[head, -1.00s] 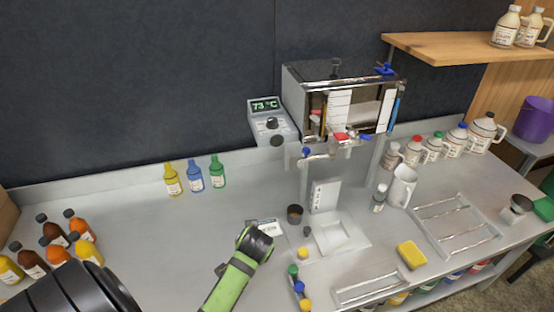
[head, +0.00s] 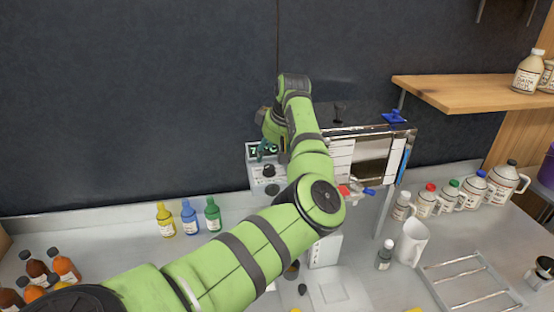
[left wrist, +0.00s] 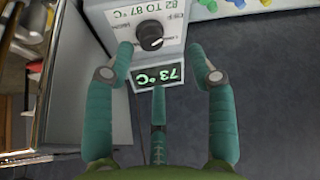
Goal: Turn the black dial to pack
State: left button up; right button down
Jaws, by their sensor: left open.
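The black dial (left wrist: 150,37) sits on the white face of a control box (head: 266,176), above a green "73 °C" display (left wrist: 157,77) in the left wrist view, which appears upside down. In the head view the dial (head: 269,170) shows below the display, which the gripper partly covers. My left gripper (left wrist: 160,62) is open and empty, its teal fingers spread to either side of the box, with the dial a little beyond the fingertips and apart from them. The dial's lettering is too small to read fully; "82 TO 87 °C" is legible. My right gripper is not seen.
The metal evaporator (head: 365,150) stands right of the box, with a blue valve (head: 393,117) on top and red and blue handles in front. Yellow, blue and green bottles (head: 189,218) stand at left on the bench. Dark wall lies behind.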

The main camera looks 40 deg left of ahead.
aim_at(270, 167)
pick_arm(q)
jog(key=w+f, duration=0.1)
jog(key=w+f+p, duration=0.1)
jog(key=shift+w+a+f, duration=0.35)
jog(key=shift+w, duration=0.05)
jog(key=shift+s+a+f+p, duration=0.3)
jog(key=shift+a+f+p, duration=0.1)
jog(key=shift+f, duration=0.25)
jog(key=shift+s+a+f+p, duration=0.3)
jog(key=shift+a+f+p, duration=0.05)
jog(key=shift+f, duration=0.25)
jog(key=shift+w+a+f, duration=0.1)
jog(key=shift+f, duration=0.2)
jog(key=shift+w+f, duration=0.2)
jog(key=shift+f, duration=0.05)
jog(key=shift+w+f, duration=0.15)
jog(key=shift+c, duration=0.8)
jog(key=c, duration=1)
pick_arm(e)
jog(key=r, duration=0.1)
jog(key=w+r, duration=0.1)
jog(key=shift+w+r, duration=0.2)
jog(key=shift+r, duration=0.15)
